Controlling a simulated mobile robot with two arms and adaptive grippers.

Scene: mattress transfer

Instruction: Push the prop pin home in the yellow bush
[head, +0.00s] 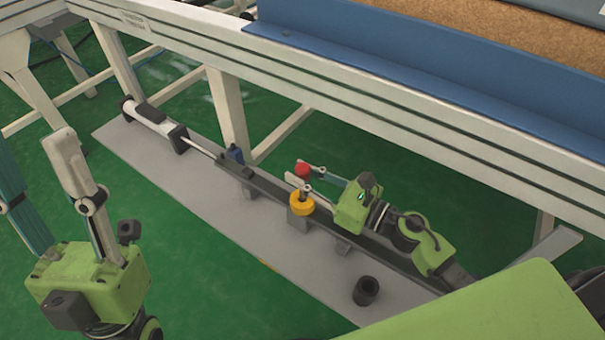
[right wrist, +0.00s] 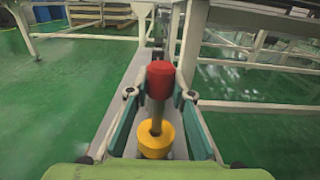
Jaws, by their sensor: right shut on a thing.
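The prop pin has a red head (head: 303,170) and a metal shank (right wrist: 157,112). The yellow bush (head: 301,207) sits on a small grey block on the dark rail. In the right wrist view the pin stands upright in the yellow bush (right wrist: 154,146), with a length of shank showing above it. My right gripper (head: 306,177) reaches in from the right and is shut on the pin, its fingers on both sides below the red head. The pin's lower end is hidden in the bush. My left gripper (head: 34,150) is open and empty at the left, away from the rail.
The rail lies on a grey plate (head: 200,200) on the green floor. A white-and-black cylinder (head: 150,115) and a blue block (head: 235,155) are along it. A black ring (head: 366,291) stands on the plate. A white frame beam (head: 330,105) runs above and behind.

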